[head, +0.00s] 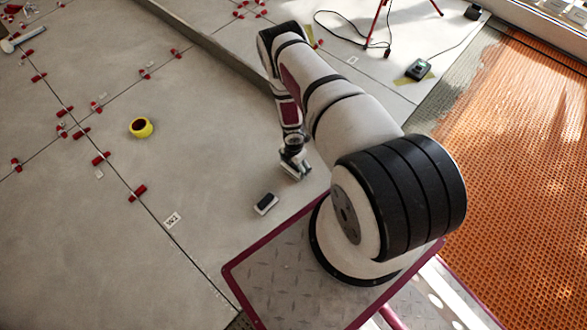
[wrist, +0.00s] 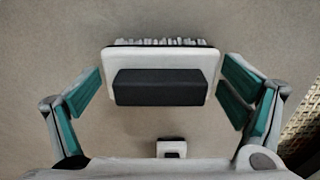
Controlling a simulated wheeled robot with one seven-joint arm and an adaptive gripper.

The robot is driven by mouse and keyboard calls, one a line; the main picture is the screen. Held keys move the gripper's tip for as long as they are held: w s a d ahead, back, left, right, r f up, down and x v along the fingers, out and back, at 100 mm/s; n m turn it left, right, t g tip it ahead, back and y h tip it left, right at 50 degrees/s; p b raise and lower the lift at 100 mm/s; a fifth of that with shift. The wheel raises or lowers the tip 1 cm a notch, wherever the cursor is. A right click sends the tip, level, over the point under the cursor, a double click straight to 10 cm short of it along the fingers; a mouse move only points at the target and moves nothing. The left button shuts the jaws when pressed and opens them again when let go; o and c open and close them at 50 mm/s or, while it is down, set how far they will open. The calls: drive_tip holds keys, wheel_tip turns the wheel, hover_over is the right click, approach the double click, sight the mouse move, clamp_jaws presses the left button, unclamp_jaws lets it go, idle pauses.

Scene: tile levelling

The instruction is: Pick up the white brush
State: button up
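The white brush (wrist: 211,88) has a pale rectangular body, a dark block on top and a row of pale bristles along its far edge in the wrist view. In the head view the white brush (head: 265,204) lies on the grey tiled floor, just off my platform. My gripper (wrist: 162,88) is open and empty, with one teal-padded finger on each side of the brush in the picture and gaps to both. In the head view my gripper (head: 296,172) hangs to the upper right of the brush, apart from it.
A yellow tape roll (head: 141,128) stands left on the floor. Several red levelling clips (head: 101,158) sit along the tile joints. Orange matting (head: 520,160) covers the right side. The floor around the brush is clear.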

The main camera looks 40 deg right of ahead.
drive_tip(key=c, duration=0.7)
drive_tip(key=shift+r, duration=0.15)
